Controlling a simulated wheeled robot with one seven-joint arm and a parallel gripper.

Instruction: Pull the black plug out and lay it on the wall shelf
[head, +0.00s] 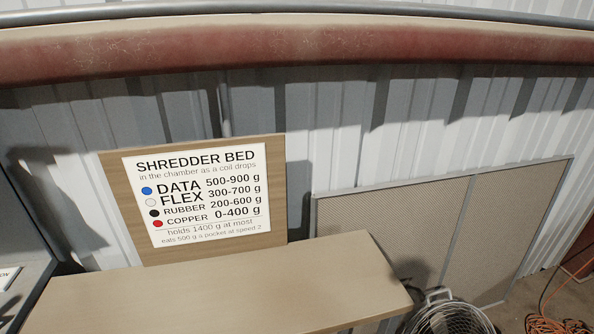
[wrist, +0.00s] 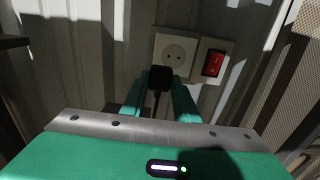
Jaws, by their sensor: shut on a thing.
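The black plug (wrist: 160,77) is between the two green fingers of my gripper (wrist: 159,91) in the wrist view, with its dark cable running down towards me. My gripper is shut on it. The gap from plug to wall is hard to tell. A pale wooden shelf (head: 215,288) runs along the wall in the head view, its top bare where seen. My gripper, the plug and the socket do not show in the head view.
A red rocker switch (wrist: 213,63) is right of the socket. A sign (head: 198,195) on a wooden board stands behind the shelf. Mesh panels (head: 420,235) lean on the corrugated wall at right. A wire basket (head: 450,317) and orange cable (head: 560,325) are at lower right.

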